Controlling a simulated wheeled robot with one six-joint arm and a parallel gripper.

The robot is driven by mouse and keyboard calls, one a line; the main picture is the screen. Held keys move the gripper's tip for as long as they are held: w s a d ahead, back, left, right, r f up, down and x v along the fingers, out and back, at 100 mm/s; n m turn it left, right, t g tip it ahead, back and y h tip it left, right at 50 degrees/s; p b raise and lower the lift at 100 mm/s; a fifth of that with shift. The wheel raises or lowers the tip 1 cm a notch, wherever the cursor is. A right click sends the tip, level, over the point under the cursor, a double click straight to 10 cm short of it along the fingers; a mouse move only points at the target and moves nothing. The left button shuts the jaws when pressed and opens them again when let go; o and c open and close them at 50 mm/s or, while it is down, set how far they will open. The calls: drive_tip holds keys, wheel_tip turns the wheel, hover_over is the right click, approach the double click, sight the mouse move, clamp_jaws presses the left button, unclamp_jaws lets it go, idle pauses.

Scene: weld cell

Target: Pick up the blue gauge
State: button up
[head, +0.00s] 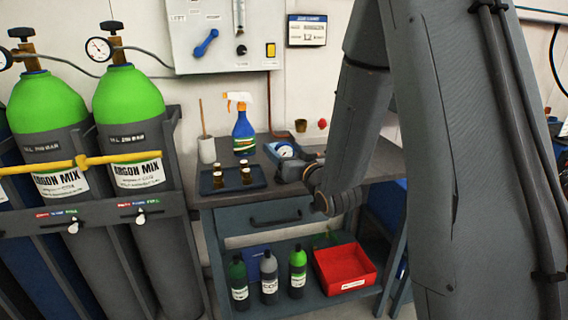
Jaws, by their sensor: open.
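The blue gauge (285,151), with a round white face, is on the back part of the grey workbench (262,203). My gripper (290,168) is open just in front of the gauge, at the end of my arm reaching in from the right. The gripper hides the gauge's lower part. I cannot tell whether the fingers touch it or are around it.
A dark blue tray (208,188) with small brown bottles lies left of my gripper. A blue spray bottle (244,132) and a white brush holder (207,150) stand behind it. Several bottles and a red bin (345,268) are on the lower shelf. Green-topped gas cylinders (128,93) stand left.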

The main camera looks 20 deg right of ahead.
drive_tip(key=shift+w+a+f, duration=0.1)
drive_tip(key=shift+w+a, duration=0.15)
drive_tip(key=shift+w, duration=0.7)
drive_tip(key=shift+w+a+f, duration=0.1)
drive_tip(key=shift+w+a, duration=0.1)
drive_tip(key=shift+w, duration=0.75)
drive_tip(key=c, duration=1.2)
drive_tip(key=shift+r, duration=0.1)
drive_tip(key=shift+c, duration=0.9)
drive_tip(key=shift+r, duration=0.1)
